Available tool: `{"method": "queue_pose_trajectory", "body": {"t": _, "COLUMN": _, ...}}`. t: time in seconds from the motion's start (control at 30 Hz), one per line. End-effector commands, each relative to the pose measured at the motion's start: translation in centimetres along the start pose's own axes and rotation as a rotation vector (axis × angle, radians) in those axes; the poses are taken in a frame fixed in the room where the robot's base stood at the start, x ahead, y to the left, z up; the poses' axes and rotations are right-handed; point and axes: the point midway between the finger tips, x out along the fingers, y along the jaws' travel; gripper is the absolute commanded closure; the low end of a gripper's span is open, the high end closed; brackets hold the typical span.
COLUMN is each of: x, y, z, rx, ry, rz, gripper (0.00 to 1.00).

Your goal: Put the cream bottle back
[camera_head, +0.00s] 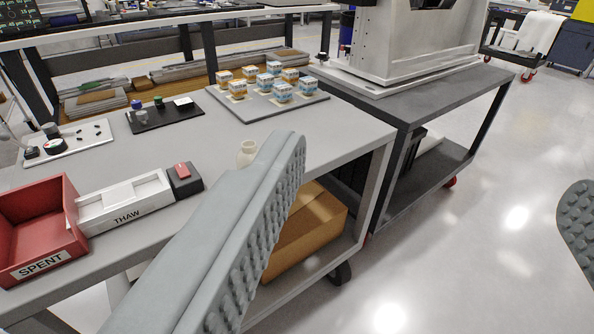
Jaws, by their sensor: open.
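The cream bottle (246,152) stands on the grey bench top (345,140), near its front right part. Only its neck and upper part show; my near finger hides the rest. My gripper (435,170) is open and empty, with its fingers far apart. One ribbed grey finger crosses the middle of the view in front of the bottle. The other finger shows only at the right edge. Whether the near finger touches the bottle cannot be told.
A red SPENT bin (40,205) and a white THAW holder (125,212) with a black block (185,186) stand at left. A grey tray (312,100) bears several small labelled boxes. A black mat (150,122) and a white tray (85,145) hold small items.

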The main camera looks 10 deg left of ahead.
Motion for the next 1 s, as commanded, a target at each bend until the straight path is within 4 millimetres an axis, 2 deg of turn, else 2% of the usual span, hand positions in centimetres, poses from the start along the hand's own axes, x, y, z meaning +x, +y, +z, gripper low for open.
{"method": "queue_pose_trajectory", "body": {"t": 0.03, "x": 1.4, "y": 0.1, "z": 0.0, "rx": -0.015, "ry": 0.005, "rz": 0.003, "gripper": 0.25}}
{"method": "queue_pose_trajectory", "body": {"t": 0.27, "x": 7.7, "y": -0.3, "z": -0.3, "rx": -0.095, "ry": 0.065, "rz": -0.034, "gripper": 0.25}}
{"method": "queue_pose_trajectory", "body": {"t": 0.53, "x": 14.8, "y": -2.6, "z": 1.7, "rx": -0.171, "ry": 0.092, "rz": -0.185, "gripper": 0.25}}
{"method": "queue_pose_trajectory", "body": {"t": 0.77, "x": 19.9, "y": -5.4, "z": 5.8, "rx": -0.203, "ry": 0.052, "rz": -0.383, "gripper": 0.25}}
{"method": "queue_pose_trajectory", "body": {"t": 1.0, "x": 23.5, "y": -8.3, "z": 12.3, "rx": -0.195, "ry": -0.066, "rz": -0.628, "gripper": 0.25}}
